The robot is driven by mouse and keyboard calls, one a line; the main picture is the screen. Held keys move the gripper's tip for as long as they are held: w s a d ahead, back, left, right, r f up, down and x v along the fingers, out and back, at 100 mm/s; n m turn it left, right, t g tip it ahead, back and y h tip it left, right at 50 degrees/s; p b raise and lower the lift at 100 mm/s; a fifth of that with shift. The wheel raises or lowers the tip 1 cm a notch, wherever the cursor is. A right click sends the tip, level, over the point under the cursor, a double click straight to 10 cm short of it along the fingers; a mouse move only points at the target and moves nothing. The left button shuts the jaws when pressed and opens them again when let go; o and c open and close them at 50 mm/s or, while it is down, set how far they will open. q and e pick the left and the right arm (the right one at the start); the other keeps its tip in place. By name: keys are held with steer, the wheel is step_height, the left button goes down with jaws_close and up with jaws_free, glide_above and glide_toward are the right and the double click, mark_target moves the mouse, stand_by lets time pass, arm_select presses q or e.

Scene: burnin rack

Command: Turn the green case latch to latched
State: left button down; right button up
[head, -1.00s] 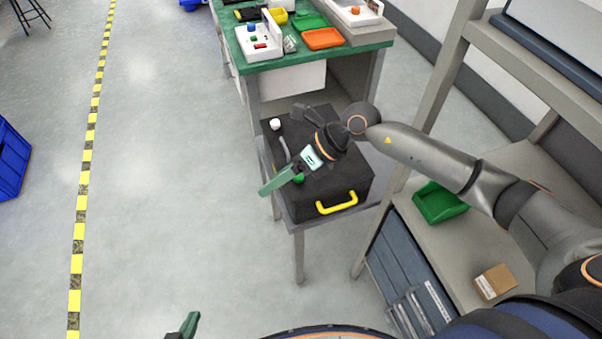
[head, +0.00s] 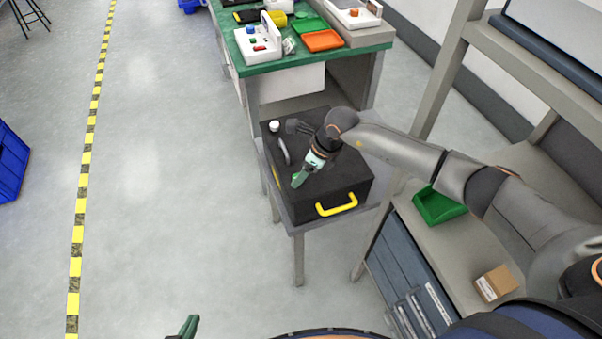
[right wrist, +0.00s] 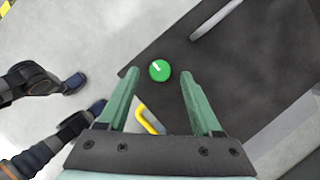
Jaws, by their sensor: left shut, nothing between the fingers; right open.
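The black case (head: 345,180) lies on a small grey stand. Its green latch (right wrist: 159,70) is a round knob with a short white mark pointing to the upper left in the right wrist view. My right gripper (head: 299,181) is over the case top at the latch and mostly hides it in the head view. In the right wrist view its two fingers are spread, with the latch seen between and just beyond the tips; I cannot tell whether they touch it. My left gripper (head: 188,327) shows only as a green fingertip at the bottom edge, away from the case.
The case has a yellow handle (head: 337,204), a grey handle (head: 284,150) and a white knob (head: 274,126). A green-topped bench (head: 270,63) with devices and trays stands behind. A shelf with a green bin (head: 438,206) and a carton (head: 495,284) is at right.

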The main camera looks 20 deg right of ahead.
steer(key=shift+x, duration=0.8)
jaws_close()
